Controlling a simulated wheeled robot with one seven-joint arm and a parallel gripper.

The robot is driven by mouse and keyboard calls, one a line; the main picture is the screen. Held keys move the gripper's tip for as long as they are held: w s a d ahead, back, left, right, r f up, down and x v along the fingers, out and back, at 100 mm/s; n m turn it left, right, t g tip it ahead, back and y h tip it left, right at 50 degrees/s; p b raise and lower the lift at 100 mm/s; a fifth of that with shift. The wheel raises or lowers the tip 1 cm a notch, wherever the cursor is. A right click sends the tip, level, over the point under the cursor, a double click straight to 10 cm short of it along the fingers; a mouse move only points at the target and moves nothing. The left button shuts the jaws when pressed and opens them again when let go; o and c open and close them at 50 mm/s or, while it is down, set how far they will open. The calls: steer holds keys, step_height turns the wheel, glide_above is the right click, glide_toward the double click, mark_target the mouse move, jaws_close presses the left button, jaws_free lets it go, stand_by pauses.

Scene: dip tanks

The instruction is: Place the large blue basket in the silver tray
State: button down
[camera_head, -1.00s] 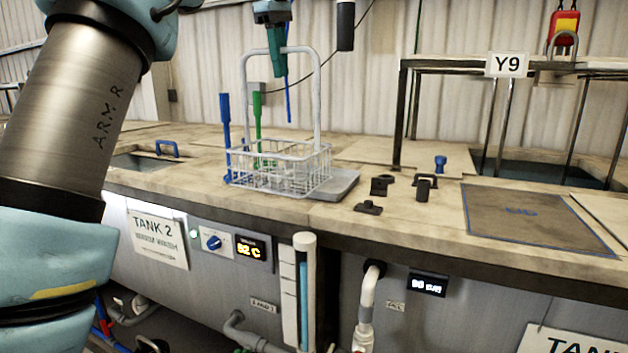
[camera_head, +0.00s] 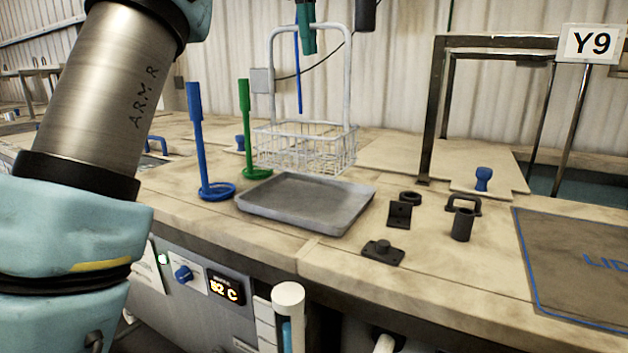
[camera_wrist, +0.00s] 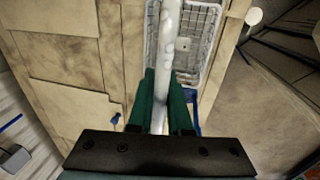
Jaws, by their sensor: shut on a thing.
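My gripper (camera_head: 306,38) is shut on the tall handle of a wire basket (camera_head: 312,150), which looks white or pale grey, not blue. The basket hangs upright with its handle rising to the teal fingers. In the head view it appears just behind and above the silver-grey tray (camera_head: 310,207), overlapping its far edge; its exact height is hard to tell. The tray lies flat on the counter and its visible part is empty. In the wrist view my gripper (camera_wrist: 163,92) clasps the white handle, with the basket (camera_wrist: 207,25) below. I see no blue basket.
A blue upright tool (camera_head: 196,130) and a green one (camera_head: 244,125) stand left of the tray. Small black parts (camera_head: 382,252) lie to its right. A metal frame with a Y9 sign (camera_head: 592,43) and a lid (camera_head: 580,265) are further right.

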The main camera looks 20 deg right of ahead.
step_height(320, 180, down, 10)
steer(key=b, duration=0.1)
steer(key=shift+r, duration=0.15)
stand_by(0.4)
steer(key=c, duration=0.8)
jaws_free()
steer(key=shift+c, duration=0.2)
step_height(320, 180, up, 12)
steer(key=s+a, duration=0.1)
steer(key=shift+s+a+p, duration=0.2)
steer(key=shift+a+p, duration=0.1)
steer(key=shift+f, duration=0.2)
